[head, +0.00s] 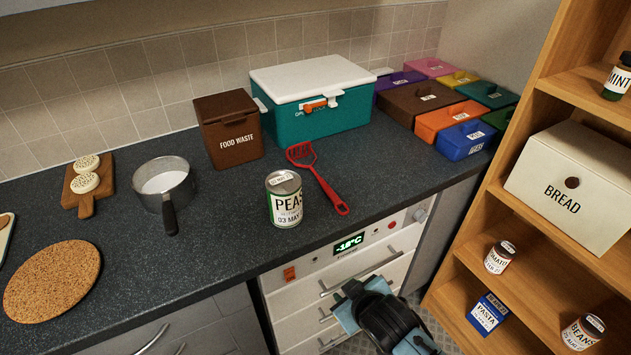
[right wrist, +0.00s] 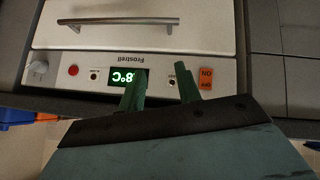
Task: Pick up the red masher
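The red masher (head: 328,188) lies on the dark counter in the head view, its slotted head toward the back and its handle toward the front edge. It is just right of a PEAS can (head: 284,200) and appears apart from it. My right gripper (head: 347,292) is below the counter's front edge, before the freezer drawers, away from the masher. In the right wrist view my right gripper (right wrist: 161,80) has its two green fingers apart with nothing visible between them. The masher does not show there. My left gripper is not in view.
A brown FOOD WASTE bin (head: 230,140) and a teal cooler (head: 318,118) stand behind the masher. A saucepan (head: 164,184) is left of the can. Coloured boxes (head: 466,138) fill the back right corner. A wooden shelf (head: 520,225) stands at right. Counter right of the masher is clear.

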